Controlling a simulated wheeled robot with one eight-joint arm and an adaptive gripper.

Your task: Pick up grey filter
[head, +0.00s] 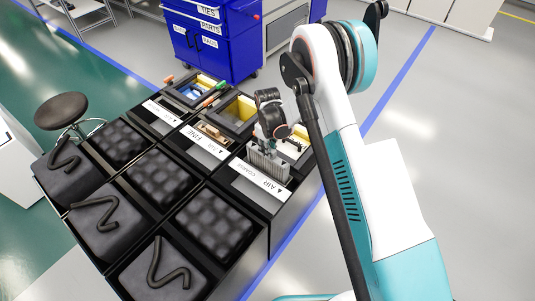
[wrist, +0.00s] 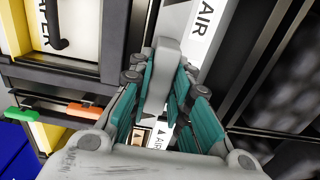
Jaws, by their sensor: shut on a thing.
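The grey filter (head: 268,164) is a ribbed, upright grey panel in the head view, at the front right compartment of the black cabinet row, just behind a label reading "AIR COARSE". My gripper (head: 266,146) is above it, pointing down, and is shut on its top part. In the wrist view the filter (wrist: 164,60) shows as a narrow grey edge between the teal finger pads of my gripper (wrist: 167,95). The fingers hide part of it. I cannot tell whether its lower edge is still inside the compartment.
Neighbouring compartments hold yellow pieces (head: 240,108) and carry a "FINE" label (head: 204,142). A blue cart (head: 215,40) stands behind and a stool (head: 62,110) at left. Floor is clear at right.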

